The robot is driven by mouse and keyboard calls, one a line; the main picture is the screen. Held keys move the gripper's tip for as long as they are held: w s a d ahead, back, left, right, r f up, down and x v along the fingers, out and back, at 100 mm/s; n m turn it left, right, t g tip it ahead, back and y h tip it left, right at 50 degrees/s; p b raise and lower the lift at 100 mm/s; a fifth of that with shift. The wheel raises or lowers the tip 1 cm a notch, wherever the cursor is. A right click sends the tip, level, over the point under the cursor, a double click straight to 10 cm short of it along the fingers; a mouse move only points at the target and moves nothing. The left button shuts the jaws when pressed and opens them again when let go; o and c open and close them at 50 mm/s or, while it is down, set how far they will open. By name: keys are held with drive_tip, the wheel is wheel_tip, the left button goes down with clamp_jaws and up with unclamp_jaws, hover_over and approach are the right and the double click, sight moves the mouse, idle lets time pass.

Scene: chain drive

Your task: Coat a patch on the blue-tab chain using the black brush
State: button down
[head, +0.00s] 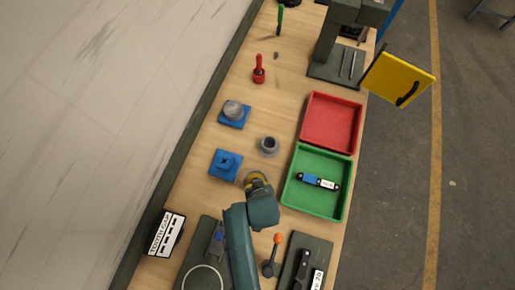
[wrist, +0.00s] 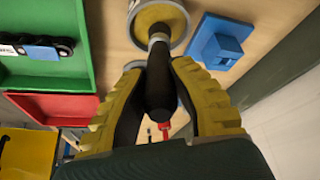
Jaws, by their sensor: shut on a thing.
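The blue-tab chain (head: 317,181) lies in the green tray (head: 346,191), dark with a blue tab and a white label. Part of it shows at the left of the wrist view (wrist: 45,52). My gripper (wrist: 160,100) is shut on the black brush (wrist: 160,85), whose dark handle sits between the yellow-sided fingers. The brush's far end points at a round pot (wrist: 176,12) with yellow contents. It overlaps the pot in the wrist view; I cannot tell if it touches the contents. In the head view my arm hides the brush and part of the pot (head: 252,177).
A red tray (head: 332,122) adjoins the green one. Left of these stand a blue block (head: 225,164), a grey ring (head: 269,145), a grey disc on a blue base (head: 233,113) and a red tool (head: 259,72). An orange-tipped tool (head: 275,250) and dark mats lie near my arm.

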drive_tip(key=shift+f, duration=0.5)
idle(1.7)
wheel_tip(320, 180, up, 7)
drive_tip(key=p, duration=0.7)
drive_tip(key=shift+p, duration=0.4)
